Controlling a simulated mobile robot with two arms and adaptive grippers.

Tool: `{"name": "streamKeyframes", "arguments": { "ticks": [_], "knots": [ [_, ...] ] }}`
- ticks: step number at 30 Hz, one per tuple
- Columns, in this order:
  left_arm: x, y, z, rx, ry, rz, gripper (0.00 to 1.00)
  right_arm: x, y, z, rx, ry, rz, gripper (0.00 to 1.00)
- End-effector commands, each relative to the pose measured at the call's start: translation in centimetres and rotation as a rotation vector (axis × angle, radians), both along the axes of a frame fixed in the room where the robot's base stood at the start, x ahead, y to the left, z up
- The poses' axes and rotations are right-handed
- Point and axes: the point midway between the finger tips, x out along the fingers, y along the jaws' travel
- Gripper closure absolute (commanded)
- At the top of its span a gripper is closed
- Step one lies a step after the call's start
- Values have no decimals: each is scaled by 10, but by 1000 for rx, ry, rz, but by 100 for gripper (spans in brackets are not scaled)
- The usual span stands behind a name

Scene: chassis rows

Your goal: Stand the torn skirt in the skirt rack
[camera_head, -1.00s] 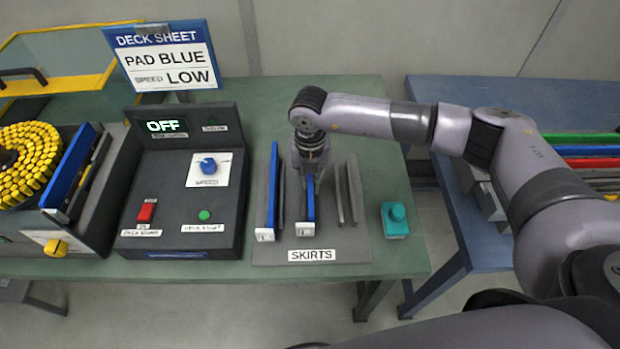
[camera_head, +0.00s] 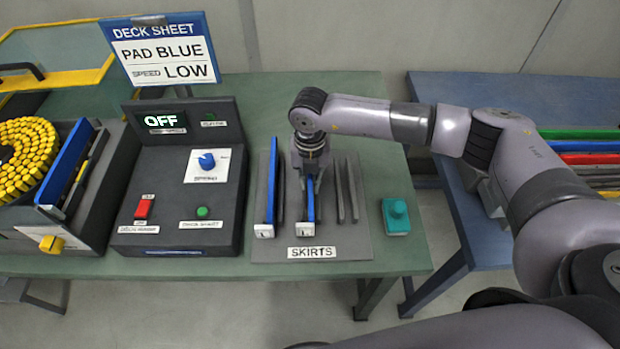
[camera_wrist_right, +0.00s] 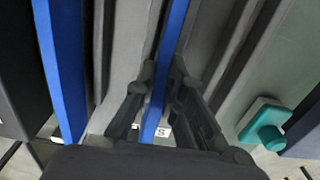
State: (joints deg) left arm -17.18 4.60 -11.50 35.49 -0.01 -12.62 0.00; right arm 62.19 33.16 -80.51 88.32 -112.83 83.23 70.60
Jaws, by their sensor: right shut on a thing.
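The skirt rack (camera_head: 350,248) is a dark grey plate with upright dividers and a SKIRTS label. One blue skirt (camera_head: 272,185) with a white end tag stands upright in its left slot. My right gripper (camera_head: 310,172) points down over the middle slot, shut on a second blue skirt (camera_head: 310,205). In the right wrist view both fingers (camera_wrist_right: 160,105) pinch the held skirt (camera_wrist_right: 172,40), which stands on edge between dividers. I cannot tell whether its lower edge touches the slot floor, and no tear shows. My left gripper is not in view.
The right slot (camera_head: 346,190) of the rack looks empty. A teal button box (camera_head: 396,217) stands right of the rack. A control console (camera_head: 185,190) reading OFF stands left, beside a machine with yellow pads (camera_head: 28,150). Coloured strips lie on the blue table (camera_head: 440,92).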

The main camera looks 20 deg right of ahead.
Motion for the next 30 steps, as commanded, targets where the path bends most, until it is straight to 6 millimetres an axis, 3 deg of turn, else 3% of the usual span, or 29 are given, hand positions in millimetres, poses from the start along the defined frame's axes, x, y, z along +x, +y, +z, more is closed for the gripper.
{"name": "streamKeyframes", "arguments": {
  "ticks": [15, 16, 24, 30],
  "knots": [
    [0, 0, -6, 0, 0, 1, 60, 0, 0, -7, 1, -1, 0, 100],
    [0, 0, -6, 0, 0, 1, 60, 0, 0, -7, 1, -1, 0, 89],
    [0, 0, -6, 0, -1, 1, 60, 0, 0, -7, 0, 0, 0, 71],
    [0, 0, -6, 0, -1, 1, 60, 0, 0, -7, 0, 0, 0, 67]
  ]
}}
